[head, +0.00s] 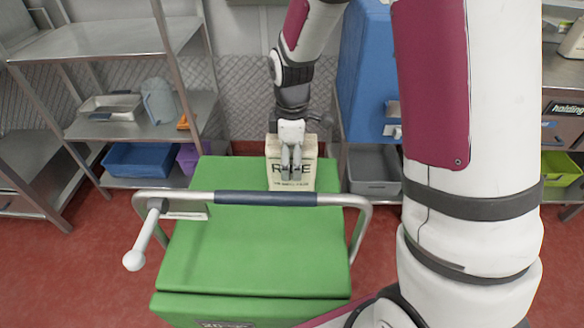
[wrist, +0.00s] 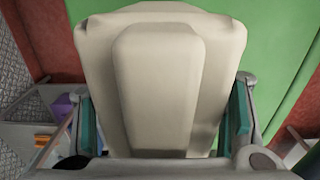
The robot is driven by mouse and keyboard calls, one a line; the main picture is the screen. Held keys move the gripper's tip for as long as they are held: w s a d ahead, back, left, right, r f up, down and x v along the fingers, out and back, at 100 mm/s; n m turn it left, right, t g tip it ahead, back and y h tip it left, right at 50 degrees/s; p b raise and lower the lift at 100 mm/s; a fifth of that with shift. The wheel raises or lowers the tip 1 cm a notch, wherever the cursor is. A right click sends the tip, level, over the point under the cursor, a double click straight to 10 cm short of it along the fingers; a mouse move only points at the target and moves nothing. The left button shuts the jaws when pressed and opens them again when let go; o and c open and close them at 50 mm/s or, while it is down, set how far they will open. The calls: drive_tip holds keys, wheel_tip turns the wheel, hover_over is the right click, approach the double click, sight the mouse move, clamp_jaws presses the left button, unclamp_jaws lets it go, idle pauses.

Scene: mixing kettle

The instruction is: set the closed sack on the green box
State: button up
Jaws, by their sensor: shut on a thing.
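The closed sack (head: 303,174) is cream with dark lettering and stands upright at the far end of the green box's lid (head: 262,248). My gripper (head: 291,172) comes down over it from above and is shut on it. In the wrist view the sack (wrist: 165,80) fills the middle, with the fingers of my gripper (wrist: 165,128) on its left and right sides. The green lid (wrist: 262,45) shows behind it. I cannot tell whether the sack's base touches the lid or hangs just above it.
A metal handle with a blue grip (head: 266,198) crosses above the lid. A steel shelf (head: 95,42) with a jug (head: 158,101) and a blue bin (head: 137,160) stands at the left. A blue cabinet (head: 368,75) and a grey bin (head: 374,170) are behind right. The near lid is clear.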

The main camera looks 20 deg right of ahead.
drive_tip(key=shift+f, duration=1.5)
drive_tip(key=o, duration=2)
drive_tip(key=shift+o, duration=0.2)
wheel_tip(320, 180, up, 12)
drive_tip(key=shift+s+r+p, duration=0.1)
drive_tip(key=shift+p, duration=0.65)
drive_tip(key=s+r+m+t, duration=0.1)
drive_tip(key=s+r+m, duration=0.5)
drive_tip(key=s+r, duration=0.55)
drive_tip(key=s+m+t, duration=0.1)
drive_tip(key=s+m, duration=0.6)
drive_tip(key=s, duration=1)
drive_tip(key=shift+s+m, duration=0.2)
drive_tip(key=shift+m, duration=0.1)
